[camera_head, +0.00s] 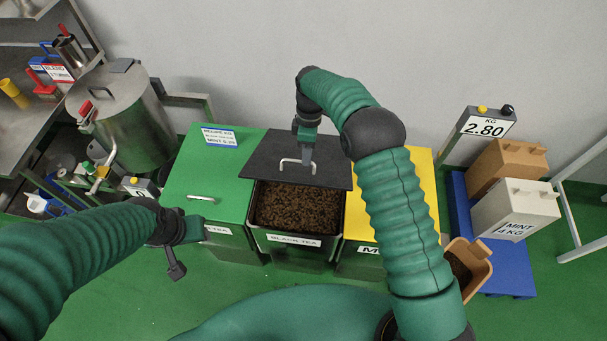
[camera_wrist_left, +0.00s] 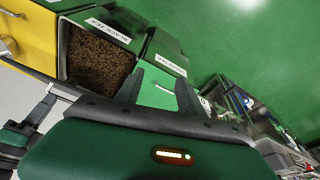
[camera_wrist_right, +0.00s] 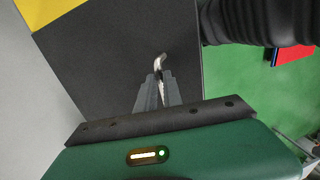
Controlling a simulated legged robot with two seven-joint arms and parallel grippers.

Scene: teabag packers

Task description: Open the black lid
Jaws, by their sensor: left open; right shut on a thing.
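The black lid (camera_head: 262,158) lies toward the back of the middle bin, between a green lid and a yellow lid. The front of the bin is uncovered, and dark loose tea (camera_head: 298,208) shows inside. My right gripper (camera_head: 306,160) is shut on the lid's metal handle (camera_head: 284,161). In the right wrist view the fingers (camera_wrist_right: 158,82) close around the handle (camera_wrist_right: 160,62), with the black lid (camera_wrist_right: 110,60) beyond. My left gripper (camera_head: 176,268) is open and empty, in front of the green bin. In the left wrist view its fingers (camera_wrist_left: 157,88) are spread, and the tea (camera_wrist_left: 96,60) shows behind them.
The green bin (camera_head: 190,170) stands on the left and the yellow-lidded bin (camera_head: 420,185) on the right, partly behind my right arm. A blue platform (camera_head: 515,262) holds a MINT box (camera_head: 510,212) and a brown box.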

